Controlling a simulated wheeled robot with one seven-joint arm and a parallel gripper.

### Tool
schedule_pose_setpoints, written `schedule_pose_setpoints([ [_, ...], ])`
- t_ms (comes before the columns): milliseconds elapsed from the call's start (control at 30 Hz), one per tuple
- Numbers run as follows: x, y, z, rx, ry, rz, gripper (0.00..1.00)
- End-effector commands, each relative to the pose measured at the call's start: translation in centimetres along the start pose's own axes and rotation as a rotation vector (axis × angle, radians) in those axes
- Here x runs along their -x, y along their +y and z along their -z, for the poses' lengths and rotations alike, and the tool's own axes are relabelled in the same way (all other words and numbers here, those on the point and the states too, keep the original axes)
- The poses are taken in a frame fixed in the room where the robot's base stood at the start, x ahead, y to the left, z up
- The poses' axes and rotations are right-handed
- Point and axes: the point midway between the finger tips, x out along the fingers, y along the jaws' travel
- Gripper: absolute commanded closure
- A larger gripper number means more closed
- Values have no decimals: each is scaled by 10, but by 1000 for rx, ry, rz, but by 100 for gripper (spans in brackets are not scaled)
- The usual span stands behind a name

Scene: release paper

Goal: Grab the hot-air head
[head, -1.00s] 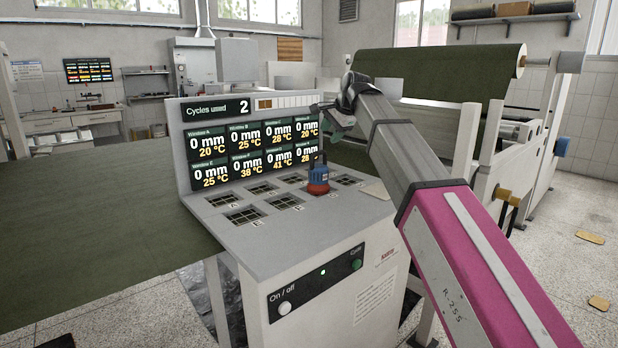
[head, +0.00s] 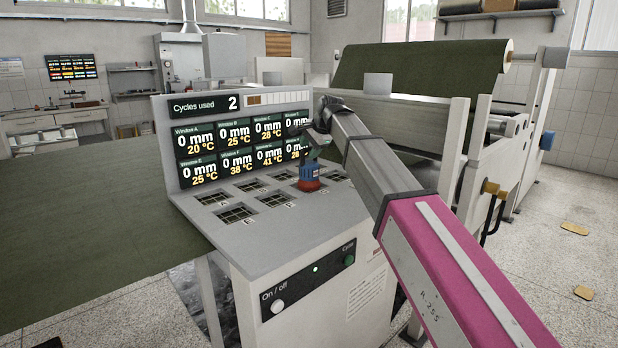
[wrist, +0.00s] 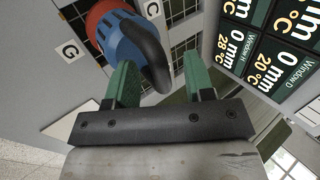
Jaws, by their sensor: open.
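The hot-air head (head: 310,175) is a small blue body with a red base. It stands upright on the console top (head: 262,232) among the grated windows. In the wrist view the hot-air head (wrist: 122,38) shows its blue body, red end and a dark curved part, just beyond the finger ends. My gripper (wrist: 155,72) is open, its two green fingers apart. The dark curved part reaches toward the space between them; whether it is inside the gap I cannot tell. In the head view my gripper (head: 318,140) is right above the hot-air head and partly covers it.
The display panel (head: 240,140) rises behind the windows, close to my gripper. Several grated windows (head: 237,214) lie around the head. A roll of dark green material (head: 420,65) stands behind at the right. A green sheet (head: 80,225) spreads at the left.

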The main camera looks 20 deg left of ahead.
Motion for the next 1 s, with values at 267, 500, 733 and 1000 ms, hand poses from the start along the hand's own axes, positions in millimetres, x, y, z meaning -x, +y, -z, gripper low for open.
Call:
schedule_pose_setpoints([
  [267,-12,0,0,0,1,1,52],
  [500,-11,0,0,0,0,0,100],
  [733,-11,0,0,-1,-1,0,100],
  [1000,-11,0,-1,-2,-2,0,100],
])
